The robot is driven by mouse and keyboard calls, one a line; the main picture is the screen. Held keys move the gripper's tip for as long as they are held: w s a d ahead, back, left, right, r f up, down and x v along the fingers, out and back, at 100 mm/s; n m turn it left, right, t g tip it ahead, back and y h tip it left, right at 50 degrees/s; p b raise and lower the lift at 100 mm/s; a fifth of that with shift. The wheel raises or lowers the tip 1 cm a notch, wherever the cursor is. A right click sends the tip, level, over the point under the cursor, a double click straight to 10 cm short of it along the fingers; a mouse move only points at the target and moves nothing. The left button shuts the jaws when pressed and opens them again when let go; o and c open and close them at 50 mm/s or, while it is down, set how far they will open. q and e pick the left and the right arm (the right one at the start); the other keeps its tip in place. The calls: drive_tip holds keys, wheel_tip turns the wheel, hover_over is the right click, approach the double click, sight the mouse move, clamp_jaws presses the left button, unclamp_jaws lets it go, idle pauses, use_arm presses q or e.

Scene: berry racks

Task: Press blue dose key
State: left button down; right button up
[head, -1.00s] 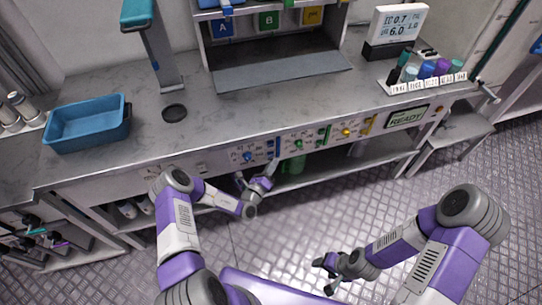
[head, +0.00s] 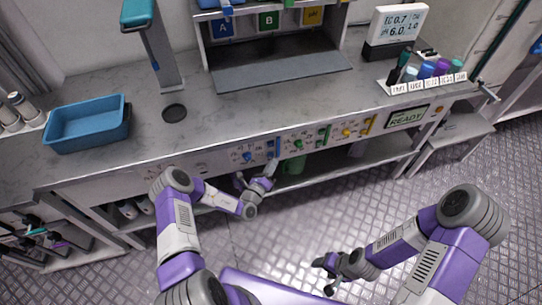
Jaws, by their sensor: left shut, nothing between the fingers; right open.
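The front panel of the bench carries a blue round knob (head: 248,156) and, to its right, a blue upright bar (head: 271,148). Which of these is the blue dose key is too small to read. My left gripper (head: 257,181) is shut and empty, just below and in front of the blue part of the panel. Whether its tips touch the panel cannot be told. My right gripper (head: 325,274) is open and empty, low over the floor, well away from the panel.
Green (head: 299,143) and yellow (head: 347,132) controls sit further right on the panel, beside a READY display (head: 407,117). Above are a blue tray (head: 88,128), a dispenser cabinet with blue, green and yellow labels, a meter (head: 399,24) and a rack of bottles.

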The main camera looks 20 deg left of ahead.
idle(0.7)
use_arm(q)
drive_tip(key=shift+w+a, duration=0.25)
drive_tip(key=shift+w, duration=0.1)
drive_tip(key=shift+w+a, duration=0.25)
drive_tip(key=shift+w, duration=0.15)
idle(0.6)
drive_tip(key=shift+s, duration=0.1)
drive_tip(key=shift+s+d+p, duration=0.35)
drive_tip(key=shift+s+d, duration=0.1)
drive_tip(key=shift+s, duration=0.2)
drive_tip(key=shift+s, duration=0.1)
drive_tip(key=s+d+p, duration=0.1)
drive_tip(key=s, duration=0.1)
drive_tip(key=s+d+p, duration=0.1)
drive_tip(key=s, duration=0.1)
drive_tip(key=shift+d+p, duration=0.3)
drive_tip(key=shift+d, duration=0.1)
